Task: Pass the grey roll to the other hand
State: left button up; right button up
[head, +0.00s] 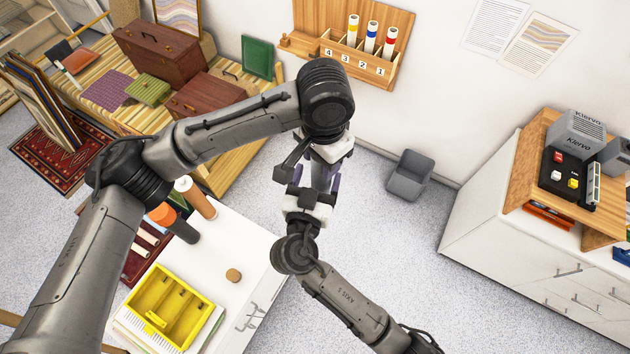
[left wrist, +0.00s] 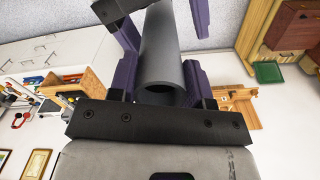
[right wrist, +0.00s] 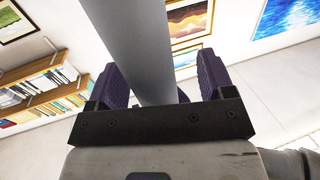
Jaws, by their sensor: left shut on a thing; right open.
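The grey roll (head: 319,178) is a smooth hollow tube held in the air between my two grippers. My left gripper (head: 325,166) is shut on it from above; the left wrist view shows the roll (left wrist: 165,55) between the purple fingers, with its open end near the palm. My right gripper (head: 312,192) comes from below, and its purple fingers stand on both sides of the roll (right wrist: 135,45) in the right wrist view, open around it. Its fingers also show at the top of the left wrist view. In the head view the arms partly hide the roll.
A wall rack (head: 340,62) with numbered slots holds three banded tubes. The white table (head: 240,215) bears a yellow divided tray (head: 168,305), a brown roll (head: 197,197) and a dark cylinder (head: 184,231). A grey bin (head: 410,176) stands on the floor by the wall.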

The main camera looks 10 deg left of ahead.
jog(key=shift+c, duration=0.4)
pick_arm(q)
jog(key=shift+d, duration=0.1)
pick_arm(e)
jog(key=shift+a, duration=0.1)
jog(key=c, duration=0.9)
pick_arm(q)
jog(key=o, duration=0.9)
pick_arm(e)
jog(key=shift+c, duration=0.2)
pick_arm(q)
jog(key=o, duration=0.4)
jog(key=shift+c, duration=0.2)
